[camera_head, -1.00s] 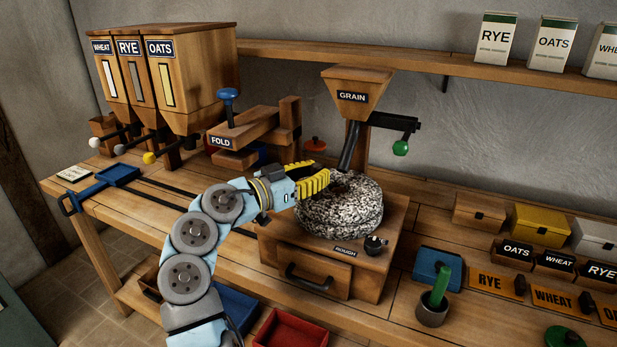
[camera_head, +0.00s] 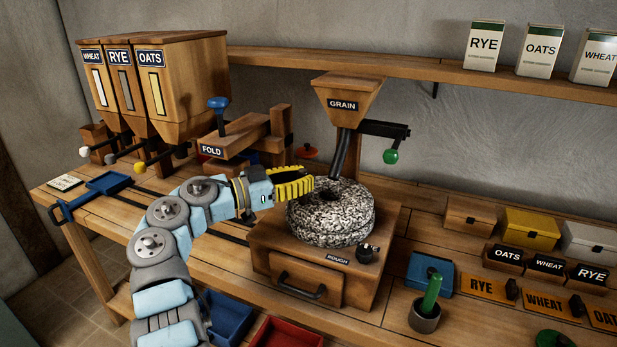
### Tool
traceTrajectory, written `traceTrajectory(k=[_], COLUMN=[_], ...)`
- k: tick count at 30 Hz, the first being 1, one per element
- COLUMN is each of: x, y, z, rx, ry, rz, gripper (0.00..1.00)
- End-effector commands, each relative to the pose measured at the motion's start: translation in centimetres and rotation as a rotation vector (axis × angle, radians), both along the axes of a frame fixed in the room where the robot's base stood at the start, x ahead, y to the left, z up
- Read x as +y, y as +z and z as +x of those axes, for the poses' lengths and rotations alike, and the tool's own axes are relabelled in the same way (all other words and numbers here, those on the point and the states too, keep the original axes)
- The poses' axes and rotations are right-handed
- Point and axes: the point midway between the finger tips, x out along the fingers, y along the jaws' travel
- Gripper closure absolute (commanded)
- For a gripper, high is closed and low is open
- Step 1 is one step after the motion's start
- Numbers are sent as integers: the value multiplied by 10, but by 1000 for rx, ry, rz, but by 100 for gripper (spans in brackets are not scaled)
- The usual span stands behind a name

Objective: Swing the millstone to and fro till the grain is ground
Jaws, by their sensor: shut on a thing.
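The millstone (camera_head: 338,222) is a round speckled grey stone lying flat on a wooden mill base (camera_head: 375,270) with a drawer and a dial marked ROUGH. My gripper (camera_head: 309,184) has yellow ribbed fingers and is shut at the stone's far left rim. The part of the stone it grips is hidden by the fingers. A wooden hopper (camera_head: 349,92) marked GRAIN stands behind, its dark chute (camera_head: 340,155) coming down to the stone's centre. No grain or flour can be made out; the drawer (camera_head: 306,277) looks closed.
A green-knobbed lever (camera_head: 391,157) hangs beside the hopper. The FOLD press (camera_head: 238,135) stands left behind my gripper, near the arm. A grey cup with a green pestle (camera_head: 426,310) and a blue box (camera_head: 428,272) stand right of the mill. Red (camera_head: 288,332) and blue trays lie below.

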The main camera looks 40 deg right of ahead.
Motion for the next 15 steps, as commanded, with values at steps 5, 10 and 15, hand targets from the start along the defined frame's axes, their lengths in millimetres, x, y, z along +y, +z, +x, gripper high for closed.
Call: traceTrajectory(k=[5, 10, 15], x=[3, 5, 5], y=[1, 1, 0], z=[3, 5, 5], rx=[-1, -1, -1], ry=[-11, -15, -16], rz=[2, 1, 1], gripper=[100, 100, 100])
